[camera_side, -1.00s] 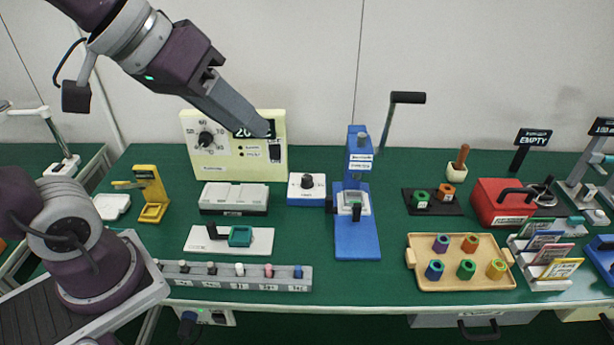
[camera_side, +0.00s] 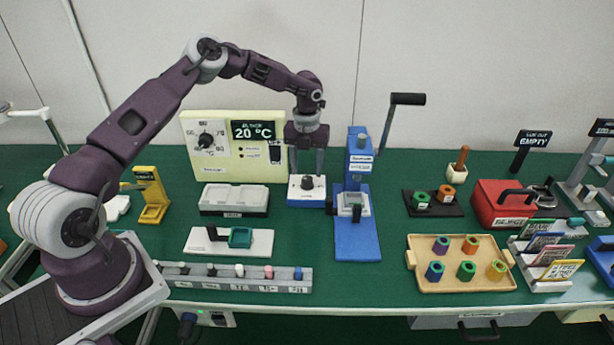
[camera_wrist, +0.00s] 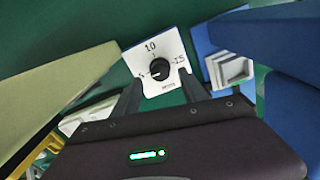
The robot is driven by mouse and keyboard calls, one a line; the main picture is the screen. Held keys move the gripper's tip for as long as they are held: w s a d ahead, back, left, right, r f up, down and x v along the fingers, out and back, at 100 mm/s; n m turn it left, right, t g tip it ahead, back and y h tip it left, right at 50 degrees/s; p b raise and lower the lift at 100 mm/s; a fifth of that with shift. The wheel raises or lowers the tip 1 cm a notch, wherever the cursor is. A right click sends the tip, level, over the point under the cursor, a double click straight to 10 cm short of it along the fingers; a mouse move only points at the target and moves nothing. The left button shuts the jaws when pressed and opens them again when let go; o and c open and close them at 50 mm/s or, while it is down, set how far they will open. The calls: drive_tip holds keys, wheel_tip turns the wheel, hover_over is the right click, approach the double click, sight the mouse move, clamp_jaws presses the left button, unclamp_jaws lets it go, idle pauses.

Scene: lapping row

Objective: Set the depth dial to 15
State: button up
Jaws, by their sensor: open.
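The depth dial is a black knob (camera_side: 307,183) on a small white box (camera_side: 293,197) on the green bench. In the wrist view the knob (camera_wrist: 160,69) sits on its white plate (camera_wrist: 147,50), marked 5, 10 and 15. Its white pointer mark looks turned to the left, toward 5. My gripper (camera_side: 307,174) points down just above the dial, its fingers open on either side of the knob's line. No contact with the knob can be made out. In the wrist view the fingers reach toward the plate's near edge.
A cream panel (camera_side: 220,170) reading 20 °C stands behind and left. A blue press (camera_side: 357,225) with a raised lever (camera_side: 405,99) stands close on the right. A grey block (camera_side: 234,198) is to the left. The bench in front of the dial is clear.

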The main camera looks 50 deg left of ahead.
sight(307, 179)
wheel_tip(307, 179, down, 4)
drive_tip(key=shift+r, duration=0.1)
clamp_jaws()
